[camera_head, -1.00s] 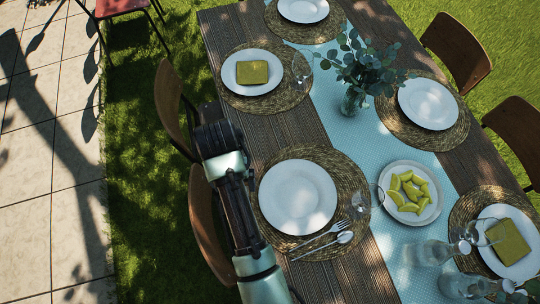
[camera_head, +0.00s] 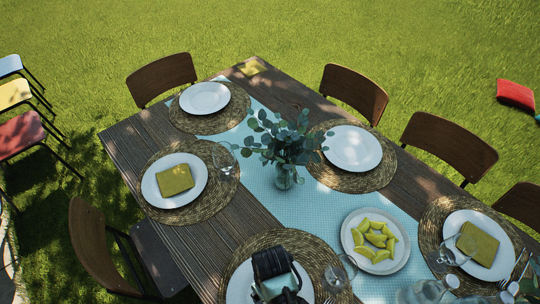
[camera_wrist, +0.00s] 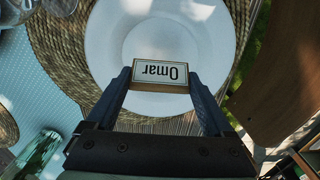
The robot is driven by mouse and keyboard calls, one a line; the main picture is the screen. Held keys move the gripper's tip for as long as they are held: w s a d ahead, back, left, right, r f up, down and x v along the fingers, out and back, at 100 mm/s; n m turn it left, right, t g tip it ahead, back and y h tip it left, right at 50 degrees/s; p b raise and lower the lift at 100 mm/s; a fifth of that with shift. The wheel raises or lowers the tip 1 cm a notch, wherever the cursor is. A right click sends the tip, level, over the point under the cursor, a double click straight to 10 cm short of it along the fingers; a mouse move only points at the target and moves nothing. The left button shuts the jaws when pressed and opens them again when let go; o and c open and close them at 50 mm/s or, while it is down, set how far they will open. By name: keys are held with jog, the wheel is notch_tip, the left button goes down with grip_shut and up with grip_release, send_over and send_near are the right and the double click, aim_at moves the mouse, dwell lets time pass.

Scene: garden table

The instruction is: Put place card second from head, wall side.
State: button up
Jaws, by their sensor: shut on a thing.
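My gripper (camera_wrist: 160,80) is shut on a small place card (camera_wrist: 160,74) that reads "Omar", upside down in the wrist view. The card has a white face and a tan edge. Behind it in the wrist view is a bare white plate (camera_wrist: 120,40) on a woven mat (camera_wrist: 60,60). In the head view my wrist is over the near plate (camera_head: 240,284) at the bottom centre; the card and fingertips are hidden there. I see no other place card on the table (camera_head: 140,133).
A vase with leafy stems (camera_head: 285,177) stands mid-table on a blue runner (camera_head: 262,188). A dish of yellow pieces (camera_head: 348,240), a wine glass (camera_head: 345,266) and bottles (camera_head: 425,292) stand near the front. Chairs (camera_head: 92,240) line the table. A folded napkin (camera_head: 174,180) lies on the left plate.

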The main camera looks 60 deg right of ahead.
jog(key=shift+f, duration=2.6)
jog(key=shift+f, duration=0.15)
jog(key=o, duration=1.1)
notch_tip(320, 180, up, 12)
jog(key=shift+r+p, duration=0.15)
jog(key=shift+p, duration=0.15)
